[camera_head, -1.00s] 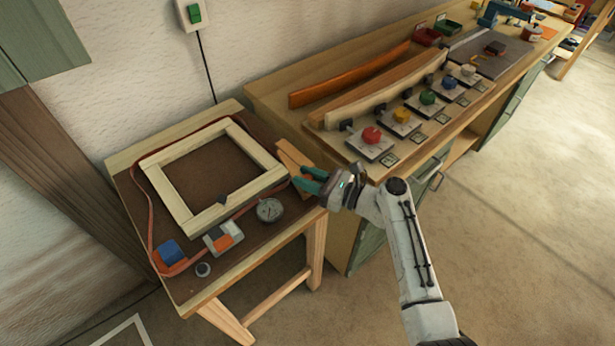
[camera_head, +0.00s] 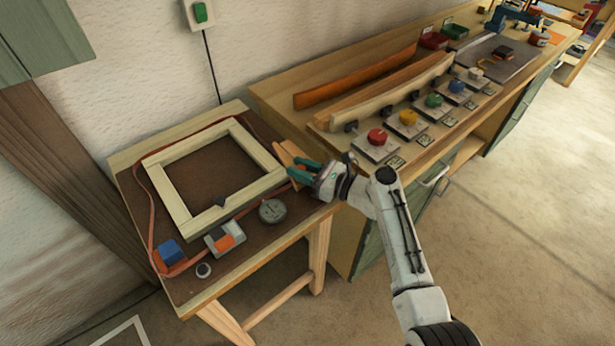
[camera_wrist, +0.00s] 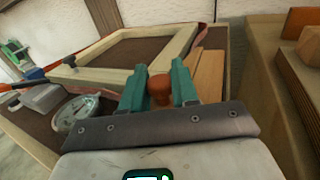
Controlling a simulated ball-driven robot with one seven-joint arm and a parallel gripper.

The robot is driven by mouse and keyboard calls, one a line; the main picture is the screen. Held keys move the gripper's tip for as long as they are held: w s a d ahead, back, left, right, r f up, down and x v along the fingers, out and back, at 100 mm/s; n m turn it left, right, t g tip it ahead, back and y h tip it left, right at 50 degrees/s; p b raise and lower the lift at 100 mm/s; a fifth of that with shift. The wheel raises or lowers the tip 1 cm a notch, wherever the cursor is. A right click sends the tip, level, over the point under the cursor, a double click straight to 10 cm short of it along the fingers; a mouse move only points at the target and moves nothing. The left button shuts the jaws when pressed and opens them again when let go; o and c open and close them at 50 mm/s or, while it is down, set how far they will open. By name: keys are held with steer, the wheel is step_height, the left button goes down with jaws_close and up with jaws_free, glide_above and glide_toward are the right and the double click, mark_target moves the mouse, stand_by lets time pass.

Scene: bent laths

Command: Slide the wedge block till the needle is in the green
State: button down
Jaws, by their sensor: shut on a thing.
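The wedge block (camera_head: 287,152) is pale wood and lies along the right side of the wooden frame (camera_head: 178,204) on the small table. My gripper (camera_head: 300,172) is at its near end. In the wrist view, the teal fingers of my gripper (camera_wrist: 159,88) are shut on a brown-orange knob (camera_wrist: 159,92), which seems to belong to the wedge block (camera_wrist: 208,75); the fingers hide its base. The round dial gauge (camera_head: 272,211) lies by the frame's near right corner and shows in the wrist view (camera_wrist: 75,113). Its needle and green zone are too small to read.
A red strap (camera_head: 150,215) loops around the frame. A long bench (camera_head: 325,125) with bent laths and several coloured knobs stands close on the right.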

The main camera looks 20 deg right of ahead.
steer(key=c, duration=0.9)
jaws_free()
steer(key=shift+s+d, duration=0.1)
steer(key=v, duration=1)
steer(key=shift+s+d, duration=0.2)
steer(key=shift+d, duration=0.05)
